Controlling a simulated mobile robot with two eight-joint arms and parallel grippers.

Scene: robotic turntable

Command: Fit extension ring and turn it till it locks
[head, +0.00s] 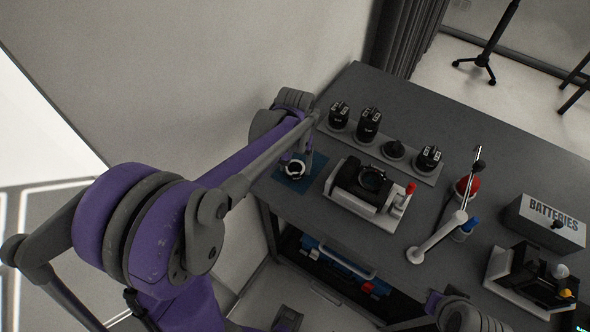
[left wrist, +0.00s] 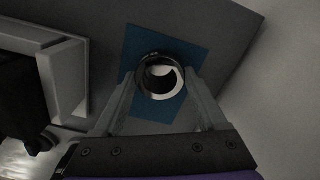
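The extension ring (head: 295,169), dark outside with a bright inner face, is over a small blue mat (head: 283,181) near the table's left edge. My left gripper (head: 300,155) reaches down over it. In the left wrist view, the ring (left wrist: 160,58) sits between the two fingertips (left wrist: 160,82), one on each side. The fingers look very close to its sides; I cannot tell whether they press on it. A black camera body (head: 350,176) with a round, open-looking mount (head: 372,180) lies in a white stand (head: 345,203) right of the mat. My right gripper is not clearly visible.
Several black lens-like items stand on a grey strip (head: 398,164) behind the camera. A red knob (head: 410,188) is on the stand's right. A white jointed arm (head: 440,238), a BATTERIES box (head: 545,222) and another white-based device (head: 530,280) stand further right. A wall is close on the left.

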